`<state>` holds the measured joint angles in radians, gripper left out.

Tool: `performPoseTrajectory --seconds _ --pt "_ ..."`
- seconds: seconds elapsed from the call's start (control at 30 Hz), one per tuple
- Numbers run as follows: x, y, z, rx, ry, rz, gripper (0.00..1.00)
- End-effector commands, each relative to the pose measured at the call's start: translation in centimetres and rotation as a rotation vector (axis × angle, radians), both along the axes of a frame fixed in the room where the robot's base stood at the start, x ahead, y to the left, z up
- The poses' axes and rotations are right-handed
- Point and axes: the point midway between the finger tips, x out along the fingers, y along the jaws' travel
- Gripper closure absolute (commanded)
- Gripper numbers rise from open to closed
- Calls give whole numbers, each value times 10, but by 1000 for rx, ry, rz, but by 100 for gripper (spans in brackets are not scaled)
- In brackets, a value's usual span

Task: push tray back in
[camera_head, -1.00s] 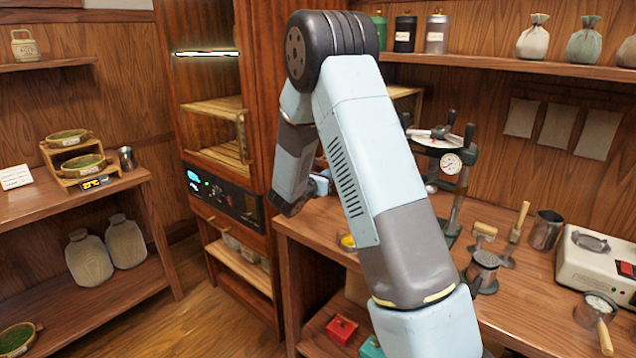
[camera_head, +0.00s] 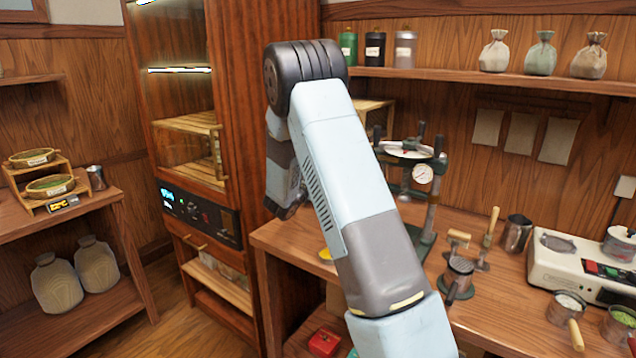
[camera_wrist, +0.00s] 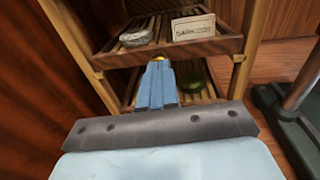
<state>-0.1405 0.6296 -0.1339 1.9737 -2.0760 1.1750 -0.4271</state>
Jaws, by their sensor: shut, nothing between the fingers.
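In the wrist view, a slatted wooden tray (camera_wrist: 208,45) sits at the upper level of a wooden rack (camera_wrist: 250,35). It carries a round pale tea cake (camera_wrist: 136,38) and a white label card (camera_wrist: 193,27). My gripper (camera_wrist: 157,70) is shut and empty, its blue fingers pointing at the tray's front edge. The tips are just in front of or below that edge; I cannot tell whether they touch. A lower slatted tray (camera_wrist: 208,92) holds a dark green round thing (camera_wrist: 190,76), partly behind the fingers. In the head view my arm hides the gripper and most of the rack (camera_head: 374,113).
A tall cabinet (camera_head: 240,120) stands left of my arm. The workbench (camera_head: 490,310) carries a press with a gauge (camera_head: 422,173), a metal pot (camera_head: 459,273) and a white device (camera_head: 580,265). In the wrist view, a dark green stand (camera_wrist: 285,118) is close on the right.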

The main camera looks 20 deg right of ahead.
Motion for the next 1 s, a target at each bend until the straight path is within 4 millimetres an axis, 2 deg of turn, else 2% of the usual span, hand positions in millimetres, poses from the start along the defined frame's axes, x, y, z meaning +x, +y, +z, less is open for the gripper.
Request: performPoseTrajectory --seconds 0.03,0.07,0.27,0.43,0.7,1.0 --pt "2 -9 6 -8 -9 -10 100" --pt "2 -9 6 -9 -10 -10 100" --pt "-6 4 6 -7 -10 -11 100" --pt "-19 34 4 -4 -5 -3 100" --pt "-52 77 5 -3 -3 -3 100" --pt "-75 104 5 -2 -2 -6 100"
